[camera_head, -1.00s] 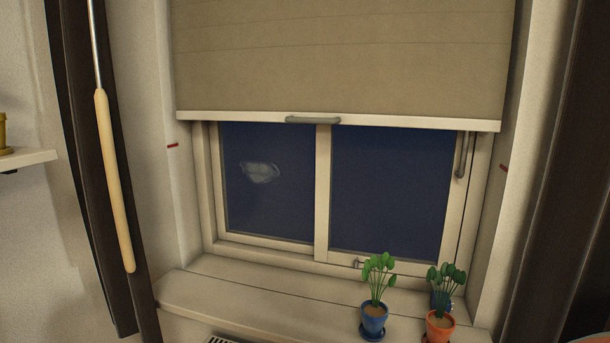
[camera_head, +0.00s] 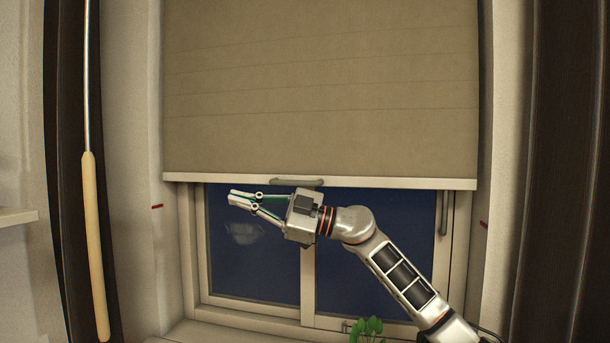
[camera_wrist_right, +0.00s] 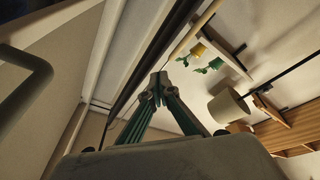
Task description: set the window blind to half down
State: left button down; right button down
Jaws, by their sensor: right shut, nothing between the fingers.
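The beige window blind (camera_head: 320,95) hangs over the upper part of the window. Its pale bottom bar (camera_head: 400,182) carries a grey pull handle (camera_head: 297,182). The bar is a little above the red marks on the left (camera_head: 157,206) and right (camera_head: 484,225) of the window recess. My right gripper (camera_head: 235,197) points left, just below the bar, shut and empty. Its palm is just below the handle in the picture; I see no grip on it. In the right wrist view the shut fingertips (camera_wrist_right: 158,86) meet, and a grey curved bar, likely the handle (camera_wrist_right: 22,85), is at the left edge. My left gripper is not in view.
A wooden-handled wand (camera_head: 95,245) hangs at the left. A window latch (camera_head: 442,213) is on the right frame. A green plant (camera_head: 366,328) shows at the bottom, beside my right arm. A shelf (camera_head: 15,216) juts in at far left.

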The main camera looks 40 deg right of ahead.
jog(key=s+d+r+m+g+h, duration=0.1)
jog(key=s+d+r+m+h, duration=0.35)
jog(key=d, duration=0.65)
jog(key=s+d+r+m+h, duration=0.2)
jog(key=s+d+r+m, duration=0.4)
jog(key=d, duration=0.5)
jog(key=p, duration=0.1)
send_over(305, 183)
jog(key=f, duration=0.1)
notch_tip(305, 183, down, 3)
jog(key=shift+f+n, duration=0.1)
jog(key=shift+n, duration=0.35)
jog(key=shift+d+f, duration=0.15)
jog(key=shift+f, duration=0.3)
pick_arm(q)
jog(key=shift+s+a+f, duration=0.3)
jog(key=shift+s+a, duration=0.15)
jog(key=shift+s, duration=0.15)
pick_arm(e)
jog(key=shift+w+f, duration=0.1)
